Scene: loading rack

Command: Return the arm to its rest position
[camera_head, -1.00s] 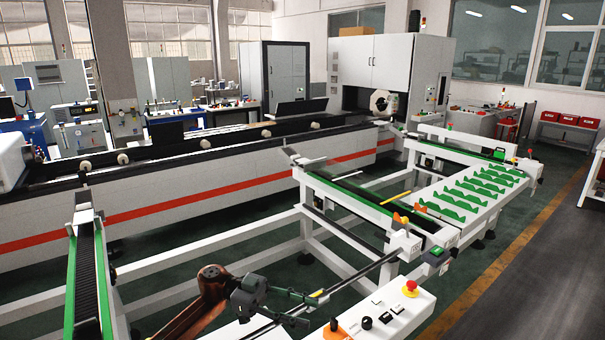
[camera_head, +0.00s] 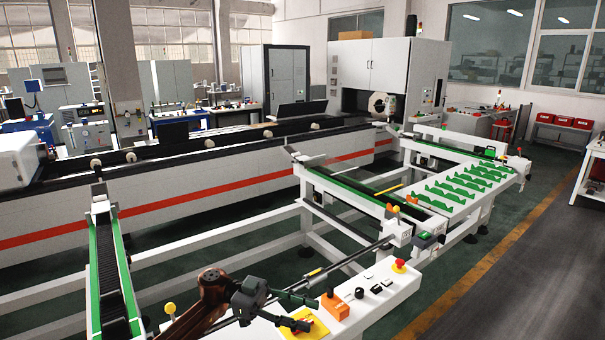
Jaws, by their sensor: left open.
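My left arm comes in at the bottom of the head view, brown at its elbow (camera_head: 212,290). I cannot tell the gap between gripper and panel. My right gripper is not in view.
The control panel has a red stop button (camera_head: 398,266) and an orange box (camera_head: 334,306). A dark rod (camera_head: 345,262) runs behind it. White rack frames with green strips (camera_head: 110,230) stand ahead. Dark floor (camera_head: 520,270) is clear at the right.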

